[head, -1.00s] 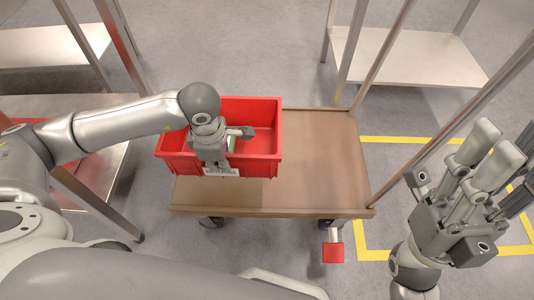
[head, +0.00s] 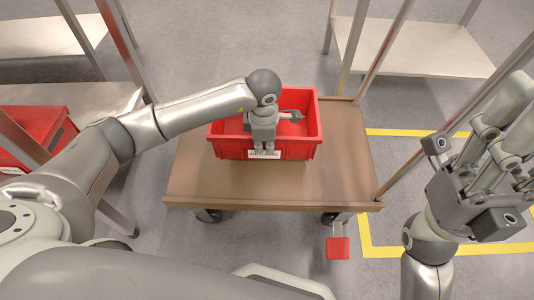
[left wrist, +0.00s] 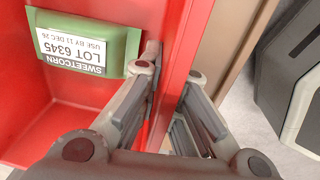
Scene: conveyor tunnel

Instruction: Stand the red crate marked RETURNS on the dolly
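The red crate (head: 302,140) is over the middle of the brown dolly deck (head: 200,183), inside its edges. I cannot tell whether its bottom touches the deck. A white label (head: 264,155) on its front wall is too small to read. My left gripper (head: 263,148) is shut on that front wall; in the left wrist view its fingers (left wrist: 172,65) lie on both sides of the red wall (left wrist: 178,35). A green sweetcorn pack (left wrist: 85,40) lies inside the crate. My right gripper (head: 500,105) is open and empty, right of the dolly.
Another red crate (head: 35,132) sits on a shelf at the left. Metal posts (head: 385,45) rise by the dolly's right side. A grey shelf (head: 420,52) stands at the back right. A red pedal (head: 338,248) sticks out in front. Yellow lines (head: 400,132) mark the floor.

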